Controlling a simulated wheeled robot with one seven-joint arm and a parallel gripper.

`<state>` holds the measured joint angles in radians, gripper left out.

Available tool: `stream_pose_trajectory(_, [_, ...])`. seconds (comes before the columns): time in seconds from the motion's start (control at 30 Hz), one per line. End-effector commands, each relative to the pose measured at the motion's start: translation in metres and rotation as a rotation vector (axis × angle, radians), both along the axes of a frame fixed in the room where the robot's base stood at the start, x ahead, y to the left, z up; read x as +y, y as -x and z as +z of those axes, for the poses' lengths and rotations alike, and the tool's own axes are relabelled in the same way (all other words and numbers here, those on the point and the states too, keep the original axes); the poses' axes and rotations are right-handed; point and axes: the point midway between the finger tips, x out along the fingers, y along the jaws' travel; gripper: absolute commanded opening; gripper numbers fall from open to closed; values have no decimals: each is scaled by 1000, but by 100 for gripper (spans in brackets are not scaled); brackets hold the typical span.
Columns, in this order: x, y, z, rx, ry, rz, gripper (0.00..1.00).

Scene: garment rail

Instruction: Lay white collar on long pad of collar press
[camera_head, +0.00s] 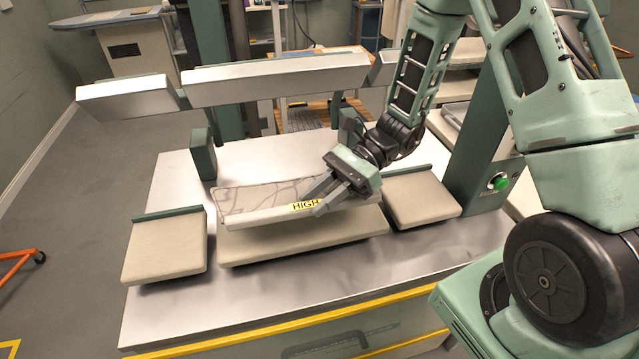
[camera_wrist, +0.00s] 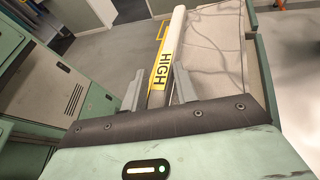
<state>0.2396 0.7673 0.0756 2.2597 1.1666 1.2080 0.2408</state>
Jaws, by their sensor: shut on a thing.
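The white collar (camera_head: 268,215) is a long pale strip with a yellow band marked HIGH and a flat, grey-creased part behind it. It lies along and over the long pad (camera_head: 300,247), the beige middle pad of the press. I cannot tell whether it touches the pad all along. My gripper (camera_head: 323,200) is shut on the collar near its right end, with the HIGH band beside the fingers. In the wrist view, the collar (camera_wrist: 175,40) runs away from between the fingers of my gripper (camera_wrist: 158,92).
Short pads stand left (camera_head: 165,247) and right (camera_head: 422,198) of the long pad. Raised metal pressing bars (camera_head: 275,78) hang behind and above. A green post with a green button (camera_head: 498,182) stands at the right. The steel table top (camera_head: 185,300) is bare in front.

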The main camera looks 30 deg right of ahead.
Motion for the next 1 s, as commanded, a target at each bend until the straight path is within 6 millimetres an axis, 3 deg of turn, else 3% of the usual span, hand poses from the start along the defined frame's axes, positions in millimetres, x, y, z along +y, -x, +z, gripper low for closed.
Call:
stream_pose_trajectory(0.8, [-6,-29,-70,0,-1,0,0])
stream_pose_trajectory(1.0, [-6,-29,-84,0,0,0,0])
